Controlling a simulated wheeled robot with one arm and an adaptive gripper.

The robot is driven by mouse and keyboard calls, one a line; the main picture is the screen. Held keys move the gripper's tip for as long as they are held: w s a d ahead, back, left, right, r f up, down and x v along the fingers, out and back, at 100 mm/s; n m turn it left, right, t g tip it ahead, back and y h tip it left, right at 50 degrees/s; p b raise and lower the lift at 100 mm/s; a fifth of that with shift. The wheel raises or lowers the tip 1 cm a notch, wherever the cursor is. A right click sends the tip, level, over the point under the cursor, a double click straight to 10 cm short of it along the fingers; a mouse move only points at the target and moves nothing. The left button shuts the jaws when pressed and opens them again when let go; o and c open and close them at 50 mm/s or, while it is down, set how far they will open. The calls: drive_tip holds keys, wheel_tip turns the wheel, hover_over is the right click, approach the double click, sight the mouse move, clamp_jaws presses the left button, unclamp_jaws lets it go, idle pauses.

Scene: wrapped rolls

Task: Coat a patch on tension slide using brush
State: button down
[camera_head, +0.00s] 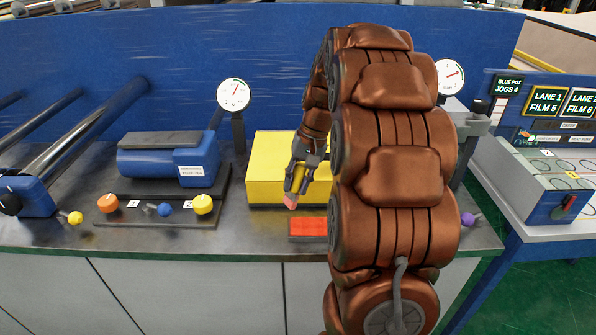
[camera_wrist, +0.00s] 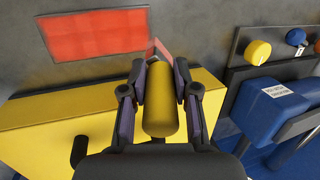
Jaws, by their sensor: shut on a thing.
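My gripper (camera_head: 297,181) is shut on a brush with a yellow handle (camera_wrist: 160,115) and a pinkish tip (camera_head: 291,201). The brush points downward in front of the yellow block (camera_head: 268,176). A flat red patch (camera_head: 308,226) lies on a dark base in front of this block. My arm hides the right end of the block.
A blue motor-like unit (camera_head: 170,160) stands on the left of the grey bench (camera_head: 250,235), with orange and yellow knobs (camera_head: 202,204) before it. A gauge on a post (camera_head: 234,95) stands behind. Bench surface left of the red patch is clear.

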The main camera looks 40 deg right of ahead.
drive_tip(key=shift+r, duration=1.2)
